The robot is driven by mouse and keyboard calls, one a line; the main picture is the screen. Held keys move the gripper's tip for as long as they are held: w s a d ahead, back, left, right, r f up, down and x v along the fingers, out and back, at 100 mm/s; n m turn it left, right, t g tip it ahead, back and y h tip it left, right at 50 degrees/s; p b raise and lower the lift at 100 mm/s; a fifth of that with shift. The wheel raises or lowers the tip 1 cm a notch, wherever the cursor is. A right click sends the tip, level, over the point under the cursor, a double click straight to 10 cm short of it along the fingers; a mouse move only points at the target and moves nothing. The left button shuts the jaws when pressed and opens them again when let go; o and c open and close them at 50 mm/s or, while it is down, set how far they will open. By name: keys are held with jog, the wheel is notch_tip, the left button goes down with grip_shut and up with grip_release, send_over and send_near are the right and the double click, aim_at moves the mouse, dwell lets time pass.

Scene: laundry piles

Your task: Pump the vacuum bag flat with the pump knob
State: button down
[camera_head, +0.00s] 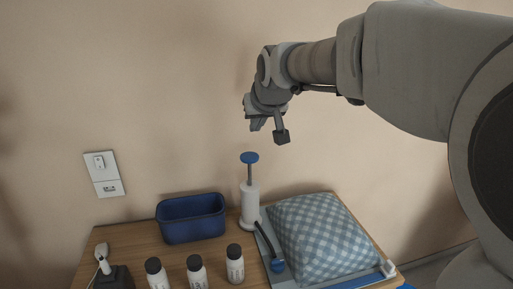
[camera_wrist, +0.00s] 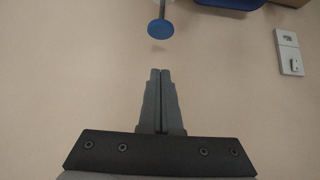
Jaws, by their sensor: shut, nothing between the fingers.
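The pump (camera_head: 250,200) stands upright on the table, a white cylinder with a thin rod topped by a round blue knob (camera_head: 250,157). The rod is drawn up, so the knob stands clear above the cylinder. A dark hose runs from the pump to a blue fitting on the vacuum bag (camera_head: 318,236), which is puffed up with blue-and-white checked cloth inside. My gripper (camera_head: 256,127) is shut and empty, in the air above the knob and apart from it. In the wrist view the closed fingers (camera_wrist: 160,72) point towards the knob (camera_wrist: 160,28), with a gap between.
A blue bin (camera_head: 192,218) stands left of the pump. Several white bottles with black caps (camera_head: 196,272) stand along the front. A dark holder (camera_head: 113,277) is at the front left. A switch plate (camera_head: 103,173) is on the wall. The air around the knob is clear.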

jog(key=shift+r, duration=0.45)
jog(key=shift+f, duration=0.1)
send_over(250, 177)
jog(key=s, duration=0.1)
notch_tip(250, 177, down, 7)
jog(key=shift+f+b, duration=0.15)
jog(key=shift+b, duration=0.3)
notch_tip(250, 177, down, 2)
jog(key=shift+s+d+f+b, duration=0.1)
jog(key=shift+f+b, duration=0.1)
jog(key=shift+b, duration=0.1)
jog(key=shift+f, duration=0.65)
notch_tip(250, 177, down, 8)
jog(key=b, duration=0.5)
jog(key=shift+s+f+b, duration=0.1)
jog(key=shift+f+b, duration=0.05)
jog(key=shift+b, duration=0.2)
